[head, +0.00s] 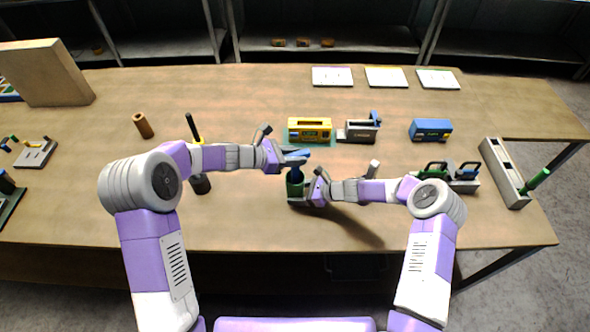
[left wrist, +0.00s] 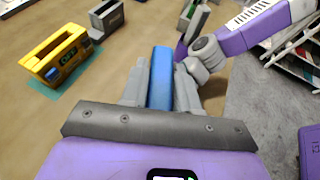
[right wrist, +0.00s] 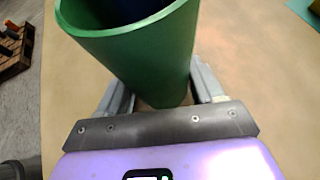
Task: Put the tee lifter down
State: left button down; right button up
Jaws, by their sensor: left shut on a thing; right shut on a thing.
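The tee lifter appears to be the blue piece (head: 297,153) near the middle of the table; its blue bar (left wrist: 161,78) also fills the gap between the fingers in the left wrist view. My left gripper (head: 283,158) is shut on that bar. Just below it stands a green hollow cylinder (head: 294,188), seen large in the right wrist view (right wrist: 150,62) with a dark inside. My right gripper (head: 309,188) is shut on the cylinder from the right. Something dark blue shows inside its mouth; whether it belongs to the tee lifter I cannot tell.
A yellow box (head: 310,124) on a teal mat and a grey holder (head: 358,135) stand behind my grippers. A blue box (head: 430,129) and a long grey rack (head: 502,172) are at the right. A brown cylinder (head: 143,125) is at the left. The table's front middle is bare.

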aim_at(292, 169)
pick_arm(q)
jog(key=shift+f, duration=3)
jog(key=shift+f, duration=0.15)
jog(key=c, duration=0.8)
grip_release()
jog(key=shift+c, duration=0.2)
jog(key=v, duration=1.2)
pick_arm(e)
jog(key=o, duration=0.9)
jog(key=shift+c, duration=0.2)
